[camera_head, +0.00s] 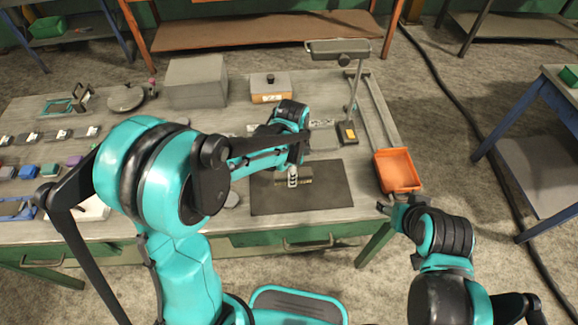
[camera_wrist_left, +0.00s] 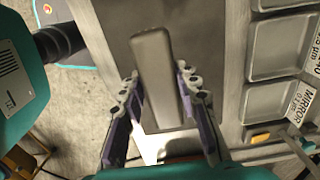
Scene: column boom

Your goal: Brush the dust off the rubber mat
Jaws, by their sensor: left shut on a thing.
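The dark rubber mat (camera_head: 330,190) lies flat near the front edge of the grey workbench. My left gripper (camera_head: 293,176) is over the mat, shut on a brush (camera_head: 306,175); the gripper hides part of it. In the left wrist view, the brush's long grey-brown back (camera_wrist_left: 153,65) shows between the fingers of my left gripper (camera_wrist_left: 158,82), with the mat (camera_wrist_left: 115,18) beneath. I cannot make out dust on the mat. My right gripper (camera_head: 393,205) is beside an orange tray (camera_head: 398,170) at the bench's right end; its jaws are too small to read.
A desk lamp (camera_head: 346,132) stands behind the mat's right corner. A grey box (camera_head: 196,82) and a small wooden box (camera_head: 270,88) stand further back. A labelled compartment tray (camera_wrist_left: 275,65) lies close to the mat in the left wrist view. Small parts line the bench's left side.

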